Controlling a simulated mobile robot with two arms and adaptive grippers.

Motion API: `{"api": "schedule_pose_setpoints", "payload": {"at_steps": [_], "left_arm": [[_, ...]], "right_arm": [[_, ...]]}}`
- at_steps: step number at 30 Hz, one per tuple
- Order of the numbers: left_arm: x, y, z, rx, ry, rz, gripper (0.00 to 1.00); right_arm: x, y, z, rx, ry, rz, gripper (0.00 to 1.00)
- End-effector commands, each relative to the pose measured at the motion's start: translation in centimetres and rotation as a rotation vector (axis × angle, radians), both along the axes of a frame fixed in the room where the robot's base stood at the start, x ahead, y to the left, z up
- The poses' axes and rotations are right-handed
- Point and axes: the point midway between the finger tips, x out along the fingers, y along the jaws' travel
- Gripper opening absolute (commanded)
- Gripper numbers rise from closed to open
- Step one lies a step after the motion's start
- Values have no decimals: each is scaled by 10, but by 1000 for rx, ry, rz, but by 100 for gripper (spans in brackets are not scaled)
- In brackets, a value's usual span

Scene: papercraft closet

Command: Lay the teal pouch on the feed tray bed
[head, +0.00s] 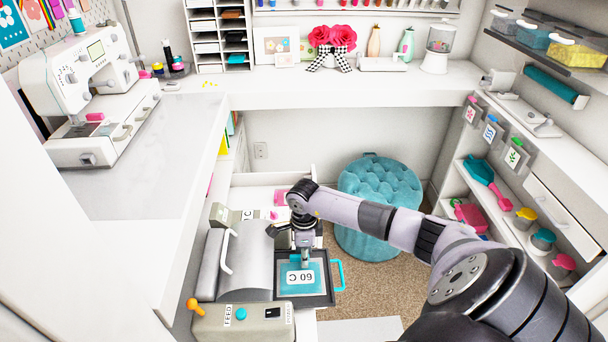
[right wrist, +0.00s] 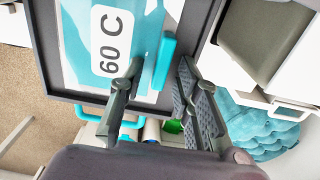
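The teal pouch (head: 288,289), with a white "60 C" label and a pale border, lies flat on the dark feed tray bed (head: 318,298) in the head view. The pouch also shows at the upper left of the right wrist view (right wrist: 80,55). A raised teal tab (right wrist: 165,58) stands at the pouch's edge. My right gripper (right wrist: 161,68) is just over the tray. Its fingers are spread, one on each side of the tab, with gaps visible. In the head view the right gripper (head: 304,252) hides part of the pouch's far edge. My left gripper is not in view.
A grey machine (head: 245,262) with a curved cover stands left of the tray, and a control box marked FEED (head: 242,322) is in front. A teal handle (head: 340,276) is on the tray's right side. A teal tufted stool (head: 380,190) stands behind right.

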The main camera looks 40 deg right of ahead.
Motion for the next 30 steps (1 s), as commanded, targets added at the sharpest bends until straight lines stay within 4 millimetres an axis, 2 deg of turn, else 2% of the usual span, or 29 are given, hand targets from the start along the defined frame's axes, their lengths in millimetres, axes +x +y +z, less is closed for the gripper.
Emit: {"api": "schedule_pose_setpoints", "payload": {"at_steps": [2,5,12,18,24,30], "left_arm": [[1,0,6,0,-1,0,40],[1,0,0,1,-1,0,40],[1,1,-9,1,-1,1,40],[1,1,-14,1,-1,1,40],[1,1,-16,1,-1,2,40],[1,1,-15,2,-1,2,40]], "right_arm": [[0,0,6,0,0,0,30],[1,-1,17,-2,-4,1,30],[1,-1,68,-3,-5,1,30],[1,0,105,-1,-3,0,30],[0,0,121,0,0,1,30],[0,0,123,0,0,0,30]]}}
